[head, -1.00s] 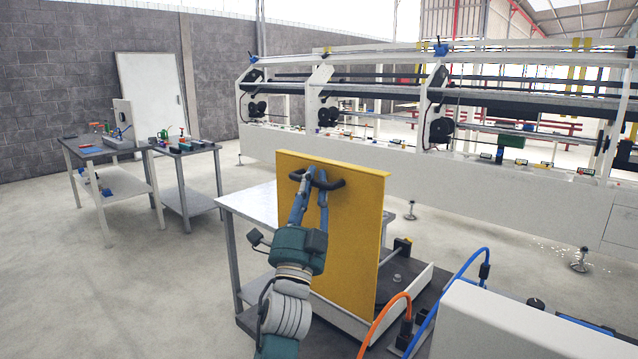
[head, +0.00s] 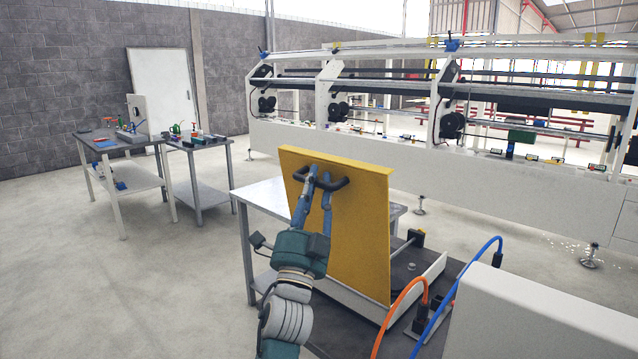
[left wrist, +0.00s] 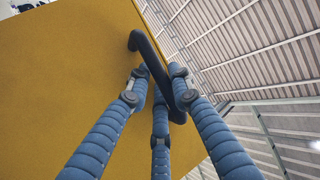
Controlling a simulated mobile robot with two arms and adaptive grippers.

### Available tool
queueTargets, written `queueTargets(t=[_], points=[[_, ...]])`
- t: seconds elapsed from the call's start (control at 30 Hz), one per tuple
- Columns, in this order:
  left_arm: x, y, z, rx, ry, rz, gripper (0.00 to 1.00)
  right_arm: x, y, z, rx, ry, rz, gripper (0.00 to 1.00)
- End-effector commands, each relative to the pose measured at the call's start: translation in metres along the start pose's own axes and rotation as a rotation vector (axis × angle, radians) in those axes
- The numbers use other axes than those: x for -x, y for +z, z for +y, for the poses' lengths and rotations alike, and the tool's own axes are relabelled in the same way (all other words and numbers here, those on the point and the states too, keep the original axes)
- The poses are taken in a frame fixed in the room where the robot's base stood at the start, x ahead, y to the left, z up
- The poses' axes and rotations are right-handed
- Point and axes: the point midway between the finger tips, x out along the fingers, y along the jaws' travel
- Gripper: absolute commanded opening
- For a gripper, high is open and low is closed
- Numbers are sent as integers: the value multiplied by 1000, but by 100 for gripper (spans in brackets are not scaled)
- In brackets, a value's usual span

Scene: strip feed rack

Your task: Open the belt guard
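The belt guard (head: 345,235) is a yellow panel standing raised on its low base, leaning slightly left at the top in the head view. A dark pulley bed (head: 405,275) shows uncovered to its right. The black handle (head: 330,184) is on the guard's near face, near the top. My left gripper (head: 317,182) is at this handle. In the left wrist view its blue fingers (left wrist: 160,85) close around the handle (left wrist: 148,50) from both sides, against the yellow face (left wrist: 60,80). My right gripper is not in view.
An orange hose (head: 400,300) and a blue hose (head: 455,285) loop right of the guard, beside a white housing (head: 530,320). A metal table (head: 262,195) stands behind it. Two small benches (head: 100,150) are at the left; the floor between is open.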

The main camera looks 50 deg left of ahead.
Motion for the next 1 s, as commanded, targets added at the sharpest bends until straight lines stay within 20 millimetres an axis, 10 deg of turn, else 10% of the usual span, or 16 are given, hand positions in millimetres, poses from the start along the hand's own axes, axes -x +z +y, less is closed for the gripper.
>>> queueTargets(t=[0.43,1.0], points=[[5,0,0,3,-1,-1,28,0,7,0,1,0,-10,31],[76,3,1,0,4,-6,28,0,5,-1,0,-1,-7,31]])
